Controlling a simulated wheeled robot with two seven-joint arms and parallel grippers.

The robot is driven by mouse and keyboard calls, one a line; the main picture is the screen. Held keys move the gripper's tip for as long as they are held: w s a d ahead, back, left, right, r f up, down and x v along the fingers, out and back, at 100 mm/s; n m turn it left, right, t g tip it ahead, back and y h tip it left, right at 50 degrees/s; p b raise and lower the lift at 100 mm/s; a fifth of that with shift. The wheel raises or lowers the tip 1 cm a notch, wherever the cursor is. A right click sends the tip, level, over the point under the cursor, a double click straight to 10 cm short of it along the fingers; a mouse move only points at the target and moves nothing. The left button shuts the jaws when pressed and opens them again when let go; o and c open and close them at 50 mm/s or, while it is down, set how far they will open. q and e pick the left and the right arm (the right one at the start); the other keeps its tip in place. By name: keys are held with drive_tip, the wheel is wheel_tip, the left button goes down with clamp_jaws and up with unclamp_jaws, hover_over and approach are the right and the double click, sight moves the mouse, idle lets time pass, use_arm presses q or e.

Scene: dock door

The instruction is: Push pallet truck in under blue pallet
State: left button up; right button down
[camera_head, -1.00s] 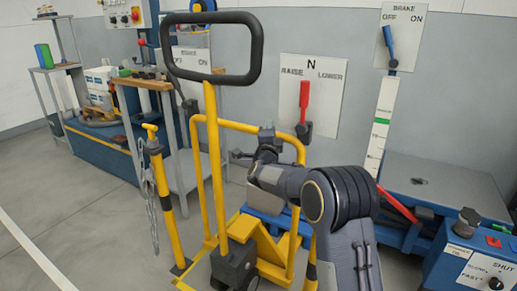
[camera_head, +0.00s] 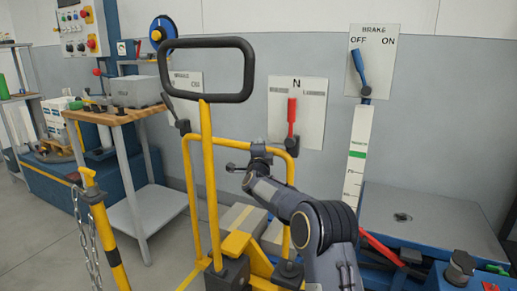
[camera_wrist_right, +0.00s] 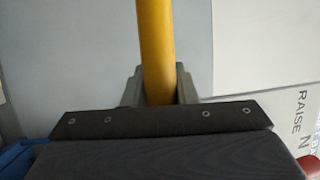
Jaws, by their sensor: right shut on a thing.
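The pallet truck stands in front of me in the head view, with a black loop handle (camera_head: 208,70) on a yellow pole (camera_head: 210,160). A yellow hoop rail (camera_head: 190,190) rises behind the pole, and the truck's yellow body (camera_head: 236,243) is low down. My right gripper (camera_head: 258,152) is shut on the top bar of the hoop. The right wrist view shows the yellow bar (camera_wrist_right: 155,50) between the jaws. Cardboard boxes (camera_head: 240,217) show beyond the hoop. The blue pallet is mostly hidden behind the truck and my arm. My left gripper is out of view.
A wooden-topped bench (camera_head: 118,115) stands left, with a yellow post (camera_head: 105,225) and chain nearer me. A wall panel with a red lever (camera_head: 291,115) and a brake panel with a blue lever (camera_head: 358,68) are behind. A grey-topped blue platform (camera_head: 430,220) is right.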

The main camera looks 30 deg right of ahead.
drive_tip(key=shift+d+f, duration=0.1)
drive_tip(key=shift+d, duration=0.1)
drive_tip(key=c, duration=1.2)
unclamp_jaws()
drive_tip(key=shift+o, duration=0.2)
drive_tip(key=shift+s+a, duration=0.1)
drive_tip(key=shift+s+a, duration=0.15)
drive_tip(key=shift+s, duration=0.05)
drive_tip(key=v, duration=0.7)
drive_tip(key=shift+s+f, duration=0.1)
drive_tip(key=shift+f, duration=0.1)
